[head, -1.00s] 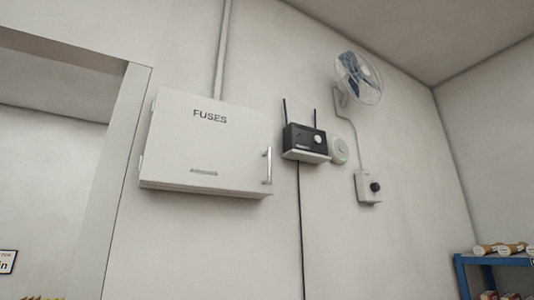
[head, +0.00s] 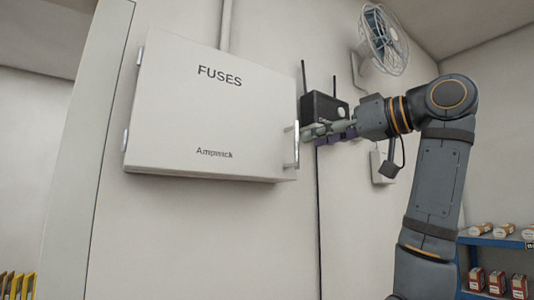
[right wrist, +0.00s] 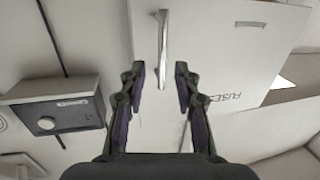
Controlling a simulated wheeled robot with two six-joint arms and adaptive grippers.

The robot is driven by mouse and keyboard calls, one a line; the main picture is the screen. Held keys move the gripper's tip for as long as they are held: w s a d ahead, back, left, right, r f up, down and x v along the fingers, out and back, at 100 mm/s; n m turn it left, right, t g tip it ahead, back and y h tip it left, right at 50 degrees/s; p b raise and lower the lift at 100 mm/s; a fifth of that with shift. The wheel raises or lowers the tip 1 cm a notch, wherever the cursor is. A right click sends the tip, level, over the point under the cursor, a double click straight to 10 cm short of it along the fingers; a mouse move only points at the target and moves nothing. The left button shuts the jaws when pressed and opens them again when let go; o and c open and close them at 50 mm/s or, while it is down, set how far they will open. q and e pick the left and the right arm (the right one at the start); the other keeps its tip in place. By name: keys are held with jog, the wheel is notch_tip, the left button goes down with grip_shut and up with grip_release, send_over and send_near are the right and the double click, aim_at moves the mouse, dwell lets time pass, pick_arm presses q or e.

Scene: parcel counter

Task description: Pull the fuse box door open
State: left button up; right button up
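The fuse box (head: 210,115) is a white wall box with a shut door marked FUSES. Its hinges show on the left edge. Its upright metal handle (head: 292,146) is at the right edge of the door. My right gripper (head: 306,135) is just right of the handle, pointing at it. In the right wrist view the gripper (right wrist: 160,72) is open, with its fingers apart on either side of the line of the handle (right wrist: 162,48). The handle's end lies between or just beyond the fingertips; I cannot tell whether they touch it. My left gripper is not in view.
A black router (head: 322,107) with two antennas is on the wall right behind my right gripper. A fan (head: 383,40) hangs higher up. A blue shelf (head: 490,240) with small boxes stands at lower right. A doorway is left of the box.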

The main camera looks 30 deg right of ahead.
aim_at(296, 128)
jog(key=s+d+r, duration=0.1)
jog(key=s+r, duration=0.2)
jog(key=s, duration=0.2)
jog(key=shift+t, duration=0.3)
jog(key=p+x, duration=0.1)
jog(key=x, duration=0.2)
jog(key=p+x, duration=0.2)
jog(key=x, duration=0.2)
jog(key=p+x, duration=0.1)
jog(key=x, duration=0.3)
jog(key=shift+d+f, duration=0.1)
jog(key=shift+f, duration=0.2)
jog(key=shift+w, duration=0.1)
jog(key=shift+c, duration=1.2)
jog(key=shift+f, duration=0.1)
grip_shut()
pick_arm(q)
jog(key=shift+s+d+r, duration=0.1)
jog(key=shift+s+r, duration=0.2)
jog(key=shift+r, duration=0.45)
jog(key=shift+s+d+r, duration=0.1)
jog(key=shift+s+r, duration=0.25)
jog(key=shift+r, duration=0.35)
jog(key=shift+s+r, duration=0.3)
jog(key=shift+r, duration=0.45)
